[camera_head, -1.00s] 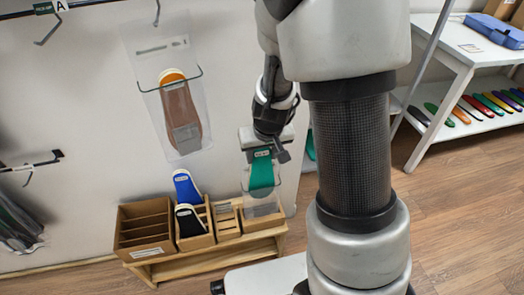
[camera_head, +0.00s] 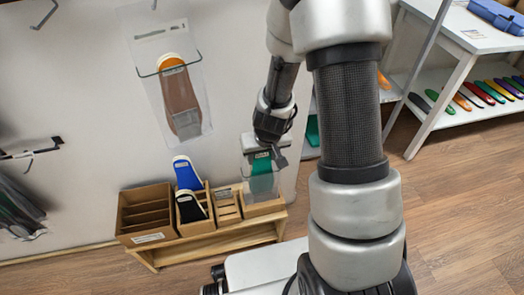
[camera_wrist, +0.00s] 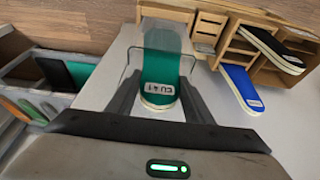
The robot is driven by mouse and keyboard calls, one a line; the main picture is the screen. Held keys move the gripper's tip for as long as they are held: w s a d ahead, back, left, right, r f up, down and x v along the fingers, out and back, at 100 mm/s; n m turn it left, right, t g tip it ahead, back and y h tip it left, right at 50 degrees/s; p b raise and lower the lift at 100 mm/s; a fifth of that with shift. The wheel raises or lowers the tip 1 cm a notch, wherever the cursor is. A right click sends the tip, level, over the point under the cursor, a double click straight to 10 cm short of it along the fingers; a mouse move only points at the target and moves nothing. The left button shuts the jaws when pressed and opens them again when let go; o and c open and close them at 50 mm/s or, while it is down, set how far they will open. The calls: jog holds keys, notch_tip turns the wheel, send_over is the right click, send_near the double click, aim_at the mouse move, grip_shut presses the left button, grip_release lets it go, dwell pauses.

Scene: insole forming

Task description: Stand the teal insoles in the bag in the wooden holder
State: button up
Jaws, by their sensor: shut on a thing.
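My gripper (camera_head: 263,153) is shut on the clear bag with the teal insoles, near its upper end. The teal insoles (camera_head: 262,183) hang roughly upright, and in the wrist view the teal insole (camera_wrist: 161,65) shows a white "EU 41" label between my fingers (camera_wrist: 160,100). The clear bag (camera_wrist: 128,73) shows as an outline around it. The wooden holder (camera_head: 263,208) stands below; the bag's lower end is at its rightmost compartment. I cannot tell how deep it reaches or whether it touches the bottom.
Blue insoles (camera_head: 186,173) and black insoles (camera_head: 190,208) stand in the neighbouring compartment. A bagged brown and orange insole (camera_head: 182,95) hangs on the wall. A white shelf table (camera_head: 440,60) stands at right.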

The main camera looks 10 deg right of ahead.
aim_at(262, 166)
jog(key=shift+f, duration=2.5)
jog(key=o, duration=1.6)
jog(key=p+v, duration=0.6)
jog(key=v, duration=1.1)
jog(key=shift+r, duration=0.2)
